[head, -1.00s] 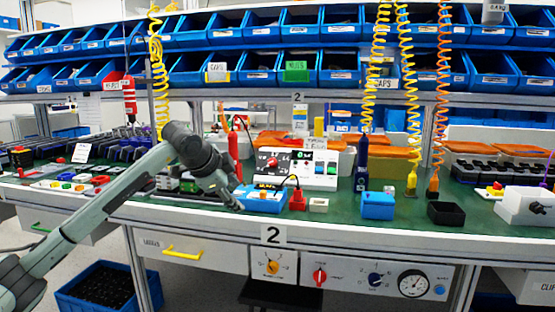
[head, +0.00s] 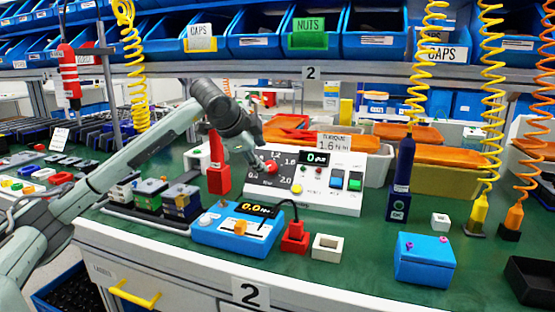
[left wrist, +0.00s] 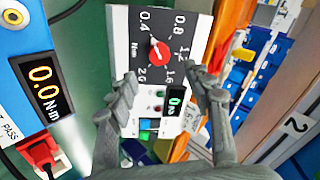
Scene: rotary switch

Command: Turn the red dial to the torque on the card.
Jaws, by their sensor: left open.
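The red dial (head: 271,166) sits on the dark scale plate of a white sloped panel (head: 317,200). It also shows in the left wrist view (left wrist: 159,53), ringed by marks from 0.4 to 2.0. I cannot read its setting surely. The card (head: 333,142) stands behind the panel and reads torque 1.6 N·m. My left gripper (head: 262,168) is at the dial and partly hides the plate in the head view. In the left wrist view its open fingers (left wrist: 160,88) are spread with nothing between them, and the dial lies just beyond the tips. My right gripper is not in view.
A blue meter (head: 237,229) reading 0.0 N·m and a red plug (head: 295,236) are in front of the panel. A red holder (head: 219,178) stands left of it.

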